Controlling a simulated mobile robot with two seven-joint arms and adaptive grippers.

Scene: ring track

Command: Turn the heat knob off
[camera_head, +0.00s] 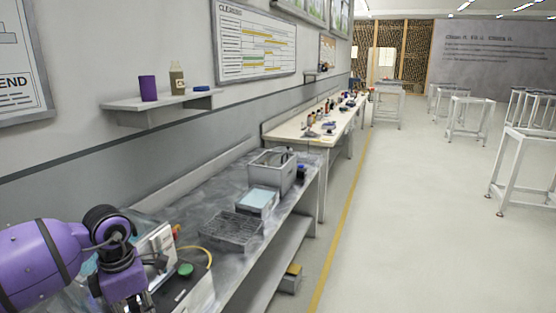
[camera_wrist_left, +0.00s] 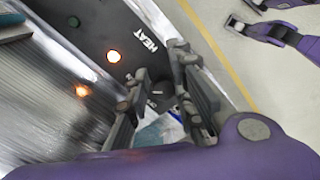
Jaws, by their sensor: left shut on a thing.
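The heat panel is a dark control face (camera_wrist_left: 100,20) with a white HEAT label (camera_wrist_left: 149,38), in the left wrist view. A lit orange lamp (camera_wrist_left: 113,56) sits beside the label. My left gripper (camera_wrist_left: 162,90) is at the panel below the label, its two dark fingers closed on the heat knob, which they mostly hide. In the head view, my left gripper (camera_head: 140,293) is at the lower left, by the machine (camera_head: 155,246) with a green button (camera_head: 185,269). The knob's pointer and setting cannot be read.
A wire basket (camera_head: 231,231), a tray with a pale blue surface (camera_head: 258,200) and a grey bin (camera_head: 272,172) stand farther along the bench. A yellow cable (camera_head: 201,250) curves behind the green button.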

